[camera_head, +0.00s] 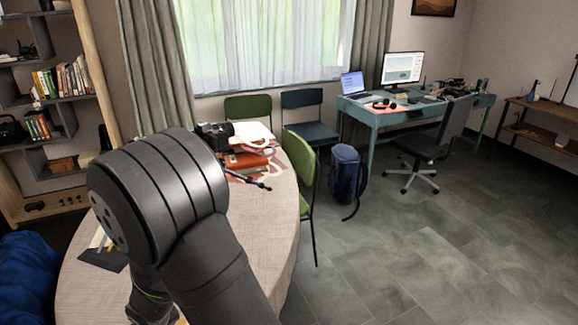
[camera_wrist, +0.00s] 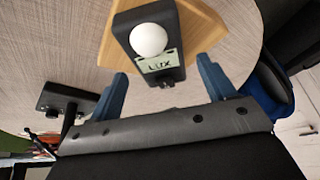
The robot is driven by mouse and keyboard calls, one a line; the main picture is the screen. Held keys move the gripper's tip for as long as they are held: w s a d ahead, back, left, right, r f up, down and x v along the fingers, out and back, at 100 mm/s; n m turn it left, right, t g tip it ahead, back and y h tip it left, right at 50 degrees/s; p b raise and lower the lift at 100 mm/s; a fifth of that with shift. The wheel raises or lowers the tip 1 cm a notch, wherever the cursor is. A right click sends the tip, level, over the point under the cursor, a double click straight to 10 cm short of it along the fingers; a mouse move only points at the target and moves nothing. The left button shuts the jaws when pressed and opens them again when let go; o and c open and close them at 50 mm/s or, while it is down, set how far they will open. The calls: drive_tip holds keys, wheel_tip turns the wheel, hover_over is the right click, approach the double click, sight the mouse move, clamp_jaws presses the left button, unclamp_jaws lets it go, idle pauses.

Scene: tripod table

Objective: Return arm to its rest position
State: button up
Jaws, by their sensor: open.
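My gripper (camera_wrist: 162,67) shows in the wrist view with its two blue fingers spread apart. A dark meter with a white dome and a "LUX" label (camera_wrist: 148,14) lies between and beyond the fingertips. Clear gaps show beside it, and the fingers do not appear to hold it. The meter lies on or over a wooden block (camera_wrist: 205,30). In the head view my dark arm fills the foreground over the table (camera_head: 270,235), and my gripper is hidden there.
A black camera (camera_head: 214,134), red books (camera_head: 248,160) and a small black tripod (camera_head: 248,181) are on the table's far side. A dark plate-like device (camera_wrist: 58,99) is left of the fingers.

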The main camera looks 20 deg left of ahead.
wheel_tip(320, 180, up, 3)
drive_tip(key=shift+f, duration=0.1)
drive_tip(key=w+d+r, duration=0.7)
drive_tip(key=w+d, duration=0.1)
drive_tip(key=d, duration=0.1)
drive_tip(key=shift+s+a+f+m+t+h, duration=0.1)
drive_tip(key=shift+a+f+m+t+h, duration=0.25)
drive_tip(key=shift+a+f+m, duration=0.55)
drive_tip(key=shift+a+f+m+t+h, duration=0.3)
drive_tip(key=shift+a+f+m, duration=0.25)
drive_tip(key=shift+f+m, duration=0.65)
drive_tip(key=shift+r+m, duration=0.2)
drive_tip(key=shift+m, duration=0.1)
drive_tip(key=shift+o, duration=0.2)
drive_tip(key=o, duration=0.5)
